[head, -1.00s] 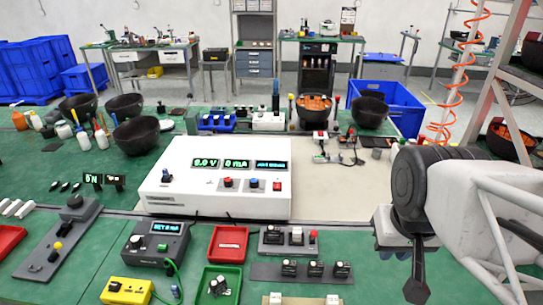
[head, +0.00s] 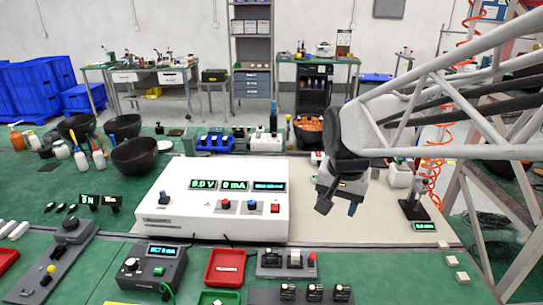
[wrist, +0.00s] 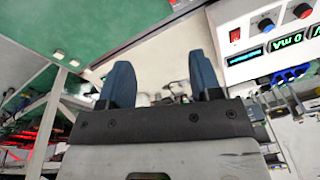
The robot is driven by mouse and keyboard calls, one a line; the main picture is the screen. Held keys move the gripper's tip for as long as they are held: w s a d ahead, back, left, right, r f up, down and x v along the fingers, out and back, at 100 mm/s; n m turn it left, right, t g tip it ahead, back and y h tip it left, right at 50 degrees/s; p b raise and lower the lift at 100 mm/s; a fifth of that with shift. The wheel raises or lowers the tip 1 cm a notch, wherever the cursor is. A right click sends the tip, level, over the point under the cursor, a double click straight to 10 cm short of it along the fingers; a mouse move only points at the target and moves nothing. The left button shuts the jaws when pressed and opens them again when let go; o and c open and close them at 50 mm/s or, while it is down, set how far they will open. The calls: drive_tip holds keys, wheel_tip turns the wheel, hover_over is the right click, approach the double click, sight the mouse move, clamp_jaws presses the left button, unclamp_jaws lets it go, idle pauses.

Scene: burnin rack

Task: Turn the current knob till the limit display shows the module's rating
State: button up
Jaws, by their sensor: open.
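The white power supply (head: 165,222) stands mid-table with green voltage (head: 203,184) and current (head: 235,185) displays reading about 0.0 V and 0 mA. A smaller cyan display (head: 269,186) sits right of them; its text is too small to read. Below are a red-capped knob (head: 226,204), a blue-capped knob (head: 252,205) and a red switch (head: 275,208). The blue knob also shows in the wrist view (wrist: 266,25); knob labels are unreadable. My gripper (head: 338,205) is open and empty, right of the supply and apart from it; its fingers show in the wrist view (wrist: 160,75). No module rating is legible.
A dark box with a display and knob (head: 150,268) stands in front of the supply. Red (head: 225,267) and green trays, and switch panels (head: 287,264), lie nearby. A small display stand (head: 420,222) is at right. Beige mat right of the supply is mostly clear.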

drive_tip(key=w+a+f+m, duration=0.3)
drive_tip(key=w+a+f, duration=0.1)
drive_tip(key=w+a, duration=0.75)
drive_tip(key=m+g, duration=0.1)
drive_tip(key=m, duration=0.1)
hover_over(252, 202)
drive_tip(key=f, duration=0.6)
drive_tip(key=shift+s+d+f, duration=0.15)
drive_tip(key=shift+s+f, duration=0.05)
drive_tip(key=shift+f, duration=0.1)
drive_tip(key=shift+w+f, duration=0.1)
drive_tip(key=shift+f, duration=3.8)
drive_tip(key=shift+c, duration=0.4)
drive_tip(key=c, duration=0.9)
drive_tip(key=shift+o, duration=0.2)
